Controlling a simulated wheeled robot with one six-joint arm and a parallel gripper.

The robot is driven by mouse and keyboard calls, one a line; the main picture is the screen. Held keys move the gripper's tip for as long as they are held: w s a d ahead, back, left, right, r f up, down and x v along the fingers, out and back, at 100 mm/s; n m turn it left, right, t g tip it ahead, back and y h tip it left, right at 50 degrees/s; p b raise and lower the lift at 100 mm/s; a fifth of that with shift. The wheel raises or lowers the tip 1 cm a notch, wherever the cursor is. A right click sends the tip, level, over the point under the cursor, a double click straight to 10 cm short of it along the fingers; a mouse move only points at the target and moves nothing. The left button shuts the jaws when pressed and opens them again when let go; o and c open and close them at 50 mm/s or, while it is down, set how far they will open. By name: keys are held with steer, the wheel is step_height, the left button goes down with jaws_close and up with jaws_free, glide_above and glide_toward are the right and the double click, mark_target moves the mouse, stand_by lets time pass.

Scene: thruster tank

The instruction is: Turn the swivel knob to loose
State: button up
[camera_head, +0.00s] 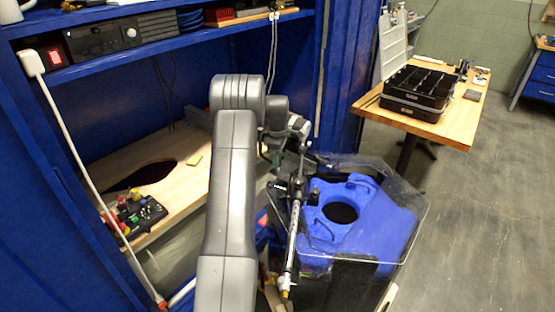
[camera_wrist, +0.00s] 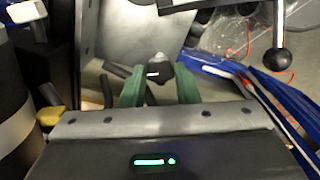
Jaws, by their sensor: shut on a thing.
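My gripper (camera_wrist: 160,82) shows in the wrist view as two green fingers reaching up from the grey palm. They are shut on a small dark knob (camera_wrist: 160,67) with a pale mark, which I take to be the swivel knob. The knob sits between the fingertips, in front of a grey metal surface. I cannot tell from its mark whether it is at loose. The knob cannot be made out there.
A blue thruster tank part (camera_head: 375,222) with a round hole lies under a clear sheet at right. A lever with a black ball (camera_wrist: 282,62) stands close by. A wooden bench (camera_head: 120,165) is at left; a table (camera_head: 455,125) with black cases stands behind.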

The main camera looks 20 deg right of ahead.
steer(key=shift+r+n, duration=0.1)
steer(key=shift+n, duration=0.5)
steer(key=o, duration=1)
step_height(320, 180, up, 14)
steer(key=shift+f, duration=0.15)
step_height(320, 180, down, 14)
steer(key=shift+r, duration=0.1)
stand_by(0.6)
